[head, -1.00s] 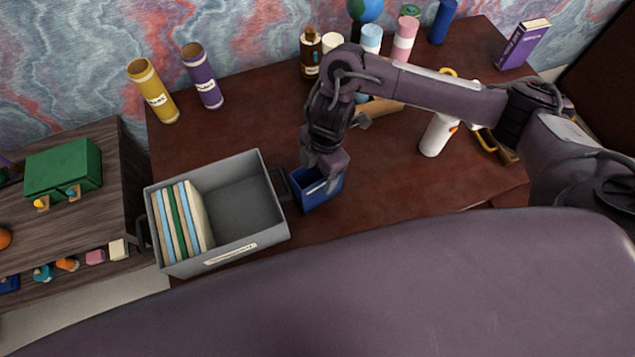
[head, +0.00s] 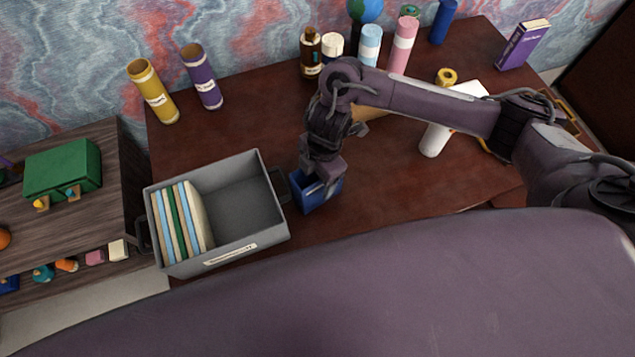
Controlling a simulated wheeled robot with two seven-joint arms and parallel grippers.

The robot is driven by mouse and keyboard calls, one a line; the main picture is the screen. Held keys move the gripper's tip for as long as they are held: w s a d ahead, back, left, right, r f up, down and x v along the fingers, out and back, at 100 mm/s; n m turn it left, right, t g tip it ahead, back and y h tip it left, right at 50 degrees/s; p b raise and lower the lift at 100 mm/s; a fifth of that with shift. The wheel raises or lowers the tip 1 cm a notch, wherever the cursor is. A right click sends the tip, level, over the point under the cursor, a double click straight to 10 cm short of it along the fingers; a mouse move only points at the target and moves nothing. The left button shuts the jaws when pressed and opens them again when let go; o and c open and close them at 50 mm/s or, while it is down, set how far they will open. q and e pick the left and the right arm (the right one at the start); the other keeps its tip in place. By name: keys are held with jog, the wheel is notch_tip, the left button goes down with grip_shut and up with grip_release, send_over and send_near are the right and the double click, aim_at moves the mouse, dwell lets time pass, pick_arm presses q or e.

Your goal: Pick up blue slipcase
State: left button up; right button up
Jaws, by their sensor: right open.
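The blue slipcase (head: 318,199) stands on the desk just right of the grey bin. It is a small box, open at the top. My right gripper (head: 325,184) is at the top of the slipcase, with its fingers pointing down. The jaws are open, and one finger shows over the slipcase's upper edge. The gripper hides part of the slipcase's top, and I cannot tell how deep the fingers reach. My left gripper is not in view.
The grey bin (head: 272,238) holds several upright thin books on its left side. Purple (head: 205,80) and yellow tubes (head: 153,92) stand at the back left. Bottles and cylinders, including a brown bottle (head: 310,55), stand at the back. A white bottle (head: 432,141) is under my right forearm. The front-right desk is clear.

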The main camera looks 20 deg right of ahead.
jog(key=c, duration=1.4)
jog(key=shift+o, duration=0.2)
